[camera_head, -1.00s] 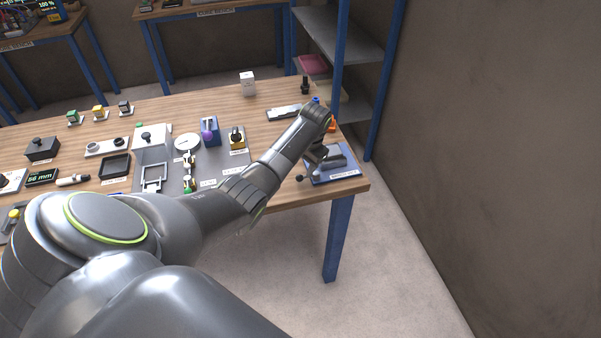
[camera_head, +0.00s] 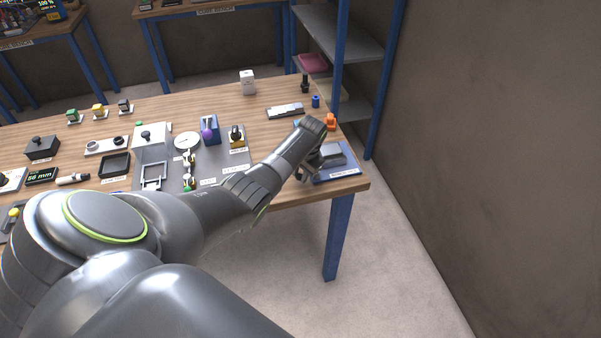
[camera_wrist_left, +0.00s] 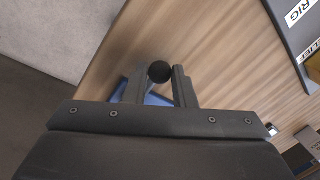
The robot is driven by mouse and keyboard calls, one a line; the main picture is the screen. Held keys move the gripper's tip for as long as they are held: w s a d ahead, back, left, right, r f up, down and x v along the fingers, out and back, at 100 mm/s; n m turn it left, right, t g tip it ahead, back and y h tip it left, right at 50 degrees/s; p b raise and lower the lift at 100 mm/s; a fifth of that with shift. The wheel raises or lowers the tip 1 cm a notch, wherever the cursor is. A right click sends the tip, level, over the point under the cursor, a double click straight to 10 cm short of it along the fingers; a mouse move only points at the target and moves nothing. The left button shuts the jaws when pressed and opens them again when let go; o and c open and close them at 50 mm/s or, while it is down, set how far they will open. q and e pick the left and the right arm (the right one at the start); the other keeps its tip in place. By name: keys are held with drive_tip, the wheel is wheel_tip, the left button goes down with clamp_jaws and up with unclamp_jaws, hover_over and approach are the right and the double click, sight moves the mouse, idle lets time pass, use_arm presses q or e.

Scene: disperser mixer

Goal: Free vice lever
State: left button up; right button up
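The vice (camera_head: 333,154) is a grey block on a blue base plate (camera_head: 340,172) at the right end of the bench. Its lever's black ball knob (camera_wrist_left: 159,71) shows in the left wrist view. My left gripper (camera_head: 303,176) reaches down at the vice's left side and partly covers it. In the wrist view its two fingertips (camera_wrist_left: 160,75) stand one on each side of the knob, with very little gap. Whether they press on it I cannot tell. Part of the blue base (camera_wrist_left: 152,99) shows behind the fingers; the lever's rod is hidden. My right gripper is not in view.
Behind the vice are an orange part (camera_head: 330,122), a blue cylinder (camera_head: 315,102) and a flat grey tool (camera_head: 285,111). The bench's front edge is close by.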

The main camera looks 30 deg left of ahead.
use_arm(q)
drive_tip(key=c, duration=0.4)
drive_tip(key=shift+w+a, duration=0.1)
drive_tip(key=m, duration=0.2)
drive_tip(key=shift+w+a+m+t, duration=0.3)
drive_tip(key=shift+w+a, duration=0.05)
drive_tip(key=m, duration=0.1)
drive_tip(key=w+m, duration=0.1)
drive_tip(key=shift+a+m, duration=0.4)
drive_tip(key=m, duration=0.1)
drive_tip(key=w+m+b, duration=0.1)
drive_tip(key=w+m+t+h, duration=0.1)
drive_tip(key=m, duration=0.1)
drive_tip(key=shift+a, duration=0.25)
drive_tip(key=shift+w+m+b, duration=0.55)
drive_tip(key=shift+m+b, duration=0.3)
drive_tip(key=shift+m, duration=0.45)
